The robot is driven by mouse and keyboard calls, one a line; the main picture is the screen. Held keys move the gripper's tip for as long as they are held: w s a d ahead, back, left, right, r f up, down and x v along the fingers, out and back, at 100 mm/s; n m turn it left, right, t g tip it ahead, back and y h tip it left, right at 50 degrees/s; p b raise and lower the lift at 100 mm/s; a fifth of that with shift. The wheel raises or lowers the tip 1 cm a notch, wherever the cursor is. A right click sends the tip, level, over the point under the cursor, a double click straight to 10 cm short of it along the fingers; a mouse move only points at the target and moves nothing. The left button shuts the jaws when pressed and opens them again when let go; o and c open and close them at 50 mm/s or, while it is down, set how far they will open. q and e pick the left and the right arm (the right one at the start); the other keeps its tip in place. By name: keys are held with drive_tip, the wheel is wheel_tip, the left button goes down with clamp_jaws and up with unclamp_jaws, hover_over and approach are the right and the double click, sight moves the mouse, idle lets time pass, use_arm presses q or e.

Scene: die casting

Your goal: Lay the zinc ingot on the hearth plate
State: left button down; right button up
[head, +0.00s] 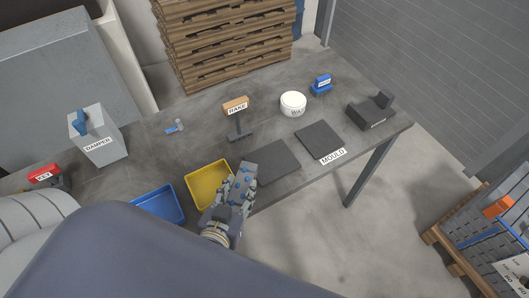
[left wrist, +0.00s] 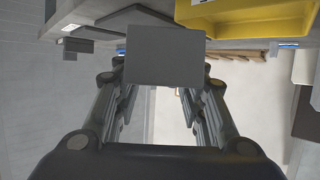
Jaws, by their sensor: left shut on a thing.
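A plain grey block, the zinc ingot (left wrist: 165,55), sits between the fingers of my left gripper (left wrist: 162,75) in the left wrist view. In the head view my left gripper (head: 241,186) is at the front edge of the table, between the yellow bin and a dark flat plate (head: 274,162). This plate shows no readable label; it looks like the hearth plate and is bare where visible. The gripper is shut on the ingot and hides most of it in the head view. My right gripper is in neither view.
A yellow bin (head: 203,190) and blue bin (head: 158,207) stand left of the gripper. A plate labelled MOULD (head: 318,139) lies to the right. Behind are the RAKE stand (head: 238,123), white round WAX tub (head: 293,104) and DAMPER box (head: 98,143). The middle of the table (head: 180,153) is clear.

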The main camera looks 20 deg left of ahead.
sight(253, 167)
use_arm(q)
drive_tip(key=w, duration=0.1)
drive_tip(key=w+p, duration=0.1)
drive_tip(key=w, duration=0.1)
drive_tip(key=w+p, duration=0.1)
drive_tip(key=w, duration=0.1)
drive_tip(key=shift+w+d+r, duration=0.1)
drive_tip(key=shift+d+r, duration=0.2)
drive_tip(key=shift+d, duration=0.05)
drive_tip(key=w+p, duration=0.1)
drive_tip(key=w, duration=0.2)
drive_tip(key=w+d+f+p, duration=0.1)
drive_tip(key=w, duration=0.5)
drive_tip(key=shift+w+d+f+p, duration=0.15)
drive_tip(key=shift+w+d+p, duration=0.1)
drive_tip(key=shift+d+p, duration=0.15)
drive_tip(key=shift+w, duration=0.25)
drive_tip(key=f, duration=0.3)
drive_tip(key=shift+w+f, duration=0.2)
drive_tip(key=shift+f, duration=0.15)
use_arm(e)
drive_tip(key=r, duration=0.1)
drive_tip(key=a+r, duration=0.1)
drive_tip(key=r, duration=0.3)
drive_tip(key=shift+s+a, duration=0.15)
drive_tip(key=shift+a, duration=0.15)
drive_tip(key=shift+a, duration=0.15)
